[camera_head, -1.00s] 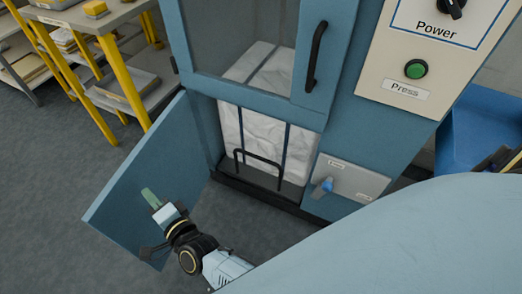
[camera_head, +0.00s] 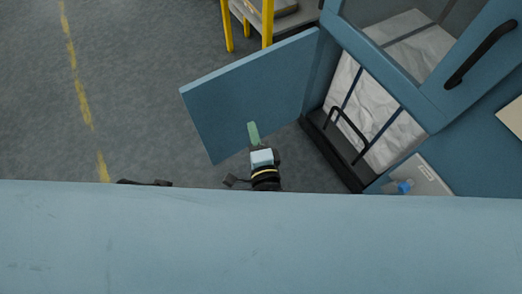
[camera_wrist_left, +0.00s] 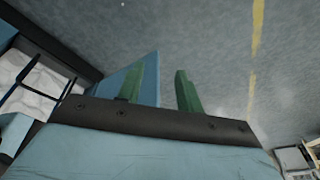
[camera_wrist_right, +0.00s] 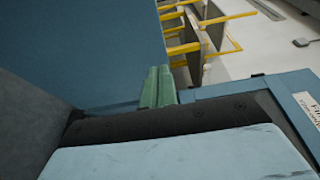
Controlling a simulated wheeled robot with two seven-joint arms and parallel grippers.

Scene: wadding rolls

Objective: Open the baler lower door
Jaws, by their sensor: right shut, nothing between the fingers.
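The baler's lower door (camera_head: 250,88) stands swung wide open to the left of the opening in the head view. My right gripper (camera_head: 253,133) is shut and empty, over the lower part of the door's face in that view; I cannot tell whether it touches. In the right wrist view its green fingers (camera_wrist_right: 158,86) are together beside a large blue panel. My left gripper (camera_wrist_left: 159,78) is open and empty in the left wrist view, with part of a blue panel (camera_wrist_left: 150,65) seen beyond and between its fingers. Its fingers do not show in the head view.
A white strapped bale (camera_head: 393,140) stands in the opening behind a black bar (camera_head: 347,125). The upper door's black handle (camera_head: 480,53) is at the right. A yellow-legged shelf (camera_head: 267,20) is behind the door. Grey floor (camera_head: 140,70) at left is clear.

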